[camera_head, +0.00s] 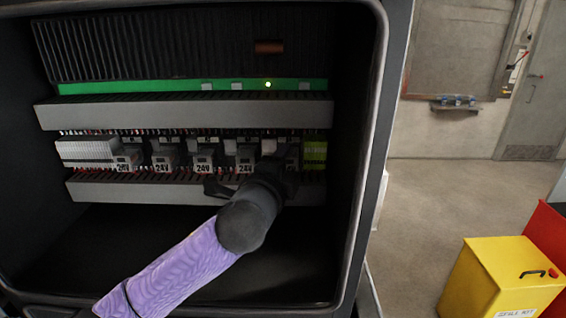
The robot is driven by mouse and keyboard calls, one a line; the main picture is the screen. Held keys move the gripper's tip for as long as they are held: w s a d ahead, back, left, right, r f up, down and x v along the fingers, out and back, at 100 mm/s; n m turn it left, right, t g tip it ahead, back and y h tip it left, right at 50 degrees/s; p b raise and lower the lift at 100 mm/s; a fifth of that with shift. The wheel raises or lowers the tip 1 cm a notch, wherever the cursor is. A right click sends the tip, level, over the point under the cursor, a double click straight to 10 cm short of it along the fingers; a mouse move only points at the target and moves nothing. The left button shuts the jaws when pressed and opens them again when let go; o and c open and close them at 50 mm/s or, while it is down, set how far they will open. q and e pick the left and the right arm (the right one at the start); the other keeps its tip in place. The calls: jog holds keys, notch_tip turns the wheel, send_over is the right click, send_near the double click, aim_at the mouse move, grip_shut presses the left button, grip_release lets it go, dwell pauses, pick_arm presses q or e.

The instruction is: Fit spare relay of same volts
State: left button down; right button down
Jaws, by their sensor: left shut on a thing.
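A row of grey relays sits on the rail inside the open cabinet. Several carry white labels that read 24V, such as this 24V relay (204,158) in the middle of the row. Another labelled relay (246,158) is just left of my left gripper (279,165). The left gripper reaches in from below, at the right end of the row, and is shut on a relay (292,157). The dark gripper hides most of that relay and its label, and I cannot tell how deep it sits. My right gripper is not in view.
Grey slotted ducts (190,112) run above and below the row. White terminals (85,153) are at its left end, yellow-green terminals (315,154) at its right. The cabinet's side frame (372,150) stands close right. Yellow (500,275) and red (549,235) boxes stand outside.

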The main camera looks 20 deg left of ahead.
pick_arm(q)
jog(key=shift+w, duration=0.1)
dwell(0.4)
jog(key=shift+c, duration=0.7)
grip_release()
jog(key=s+b, duration=0.2)
jog(key=s, duration=0.8)
jog(key=shift+a, duration=0.15)
